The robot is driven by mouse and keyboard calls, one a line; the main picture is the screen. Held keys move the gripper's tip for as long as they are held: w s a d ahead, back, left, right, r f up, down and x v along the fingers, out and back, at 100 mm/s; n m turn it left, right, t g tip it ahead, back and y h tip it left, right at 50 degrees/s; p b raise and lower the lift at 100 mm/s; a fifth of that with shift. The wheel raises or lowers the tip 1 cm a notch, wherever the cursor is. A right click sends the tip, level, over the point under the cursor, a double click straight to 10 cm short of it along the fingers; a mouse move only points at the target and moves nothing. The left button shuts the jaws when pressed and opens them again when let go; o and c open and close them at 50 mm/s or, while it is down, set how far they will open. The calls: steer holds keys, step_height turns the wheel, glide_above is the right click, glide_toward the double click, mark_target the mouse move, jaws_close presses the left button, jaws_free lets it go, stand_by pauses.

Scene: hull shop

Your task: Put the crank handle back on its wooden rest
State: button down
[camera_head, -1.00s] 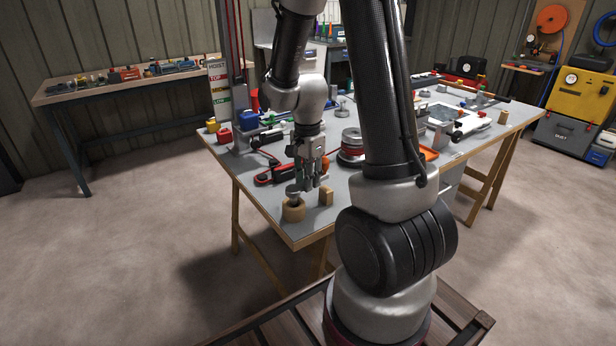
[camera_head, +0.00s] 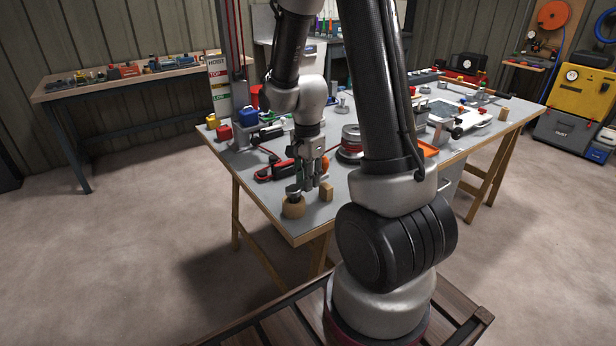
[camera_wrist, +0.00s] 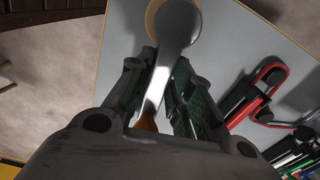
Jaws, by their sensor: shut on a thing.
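My gripper (camera_head: 309,187) is shut on the crank handle (camera_head: 293,191) low over the near corner of the workbench. In the wrist view the crank handle (camera_wrist: 176,35) is a shiny metal arm with a wide rounded end and an orange-brown part between the fingers (camera_wrist: 160,90). Its rounded end is over the round wooden rest (camera_head: 293,210), whose pale rim (camera_wrist: 150,18) shows beside it. I cannot tell whether the crank touches the rest. A small upright wooden block (camera_head: 327,192) stands just right of the round piece.
The grey workbench (camera_head: 262,202) holds a red and black tool (camera_head: 275,172) behind my gripper, a round metal and red part (camera_head: 351,142), an orange tray (camera_head: 428,149) and colored containers (camera_head: 224,133). The bench's near corner edge is close to the rest.

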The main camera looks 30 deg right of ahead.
steer(key=shift+f, duration=0.8)
stand_by(0.9)
steer(key=c, duration=1.2)
jaws_free()
steer(key=shift+o, duration=0.2)
steer(key=o, duration=0.4)
steer(key=shift+c, duration=0.2)
steer(key=shift+r, duration=0.1)
steer(key=shift+r, duration=3.95)
